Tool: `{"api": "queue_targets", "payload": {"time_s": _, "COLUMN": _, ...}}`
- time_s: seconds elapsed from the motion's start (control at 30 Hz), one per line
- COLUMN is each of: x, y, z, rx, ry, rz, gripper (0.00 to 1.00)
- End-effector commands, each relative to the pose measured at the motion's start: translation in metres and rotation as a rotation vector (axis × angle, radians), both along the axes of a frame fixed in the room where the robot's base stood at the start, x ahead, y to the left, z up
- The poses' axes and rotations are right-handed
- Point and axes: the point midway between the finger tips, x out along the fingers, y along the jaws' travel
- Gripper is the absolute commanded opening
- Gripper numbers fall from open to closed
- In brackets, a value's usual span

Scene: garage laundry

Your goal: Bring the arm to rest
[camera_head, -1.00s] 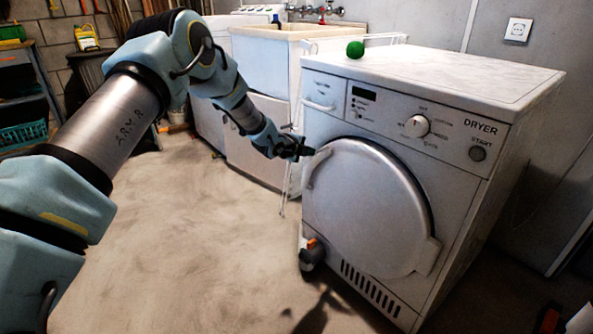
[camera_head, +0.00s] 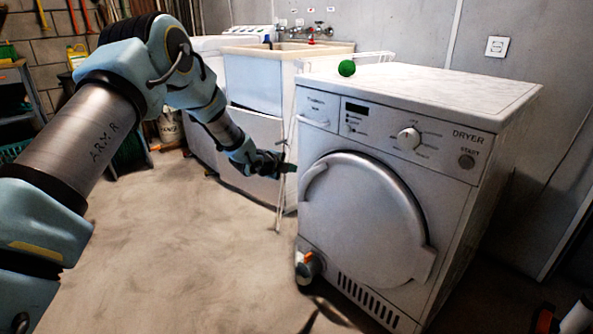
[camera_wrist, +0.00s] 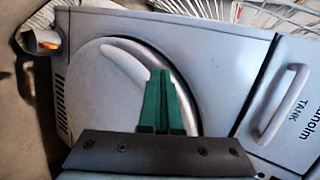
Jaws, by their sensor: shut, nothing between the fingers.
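My gripper (camera_head: 290,168) is at the left edge of the dryer's front in the head view, beside the round door. In the wrist view its green fingers (camera_wrist: 162,100) are together, with nothing between them, in front of the door. My arm reaches across from the left and bends down to the gripper. The dryer (camera_head: 440,172) is white, and its round door (camera_head: 362,215) looks closed. I cannot tell whether the fingertips touch the dryer.
A grey and orange object (camera_head: 308,266) is at the dryer's lower left corner. A white sink (camera_head: 262,80) and a thin-barred rack (camera_head: 285,150) stand behind my gripper. The floor (camera_head: 180,260) at the left is clear.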

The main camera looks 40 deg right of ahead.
Motion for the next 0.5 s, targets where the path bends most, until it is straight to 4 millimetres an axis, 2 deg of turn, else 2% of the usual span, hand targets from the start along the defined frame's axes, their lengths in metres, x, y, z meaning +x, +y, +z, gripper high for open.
{"api": "queue_targets", "payload": {"time_s": 0.3, "x": 0.002, "y": 0.046, "z": 0.028, "rx": 0.001, "ry": -0.002, "rz": 0.002, "gripper": 0.0}}
{"api": "queue_targets", "payload": {"time_s": 0.5, "x": 0.002, "y": 0.061, "z": 0.036, "rx": 0.0, "ry": -0.002, "rz": 0.001, "gripper": 0.0}}
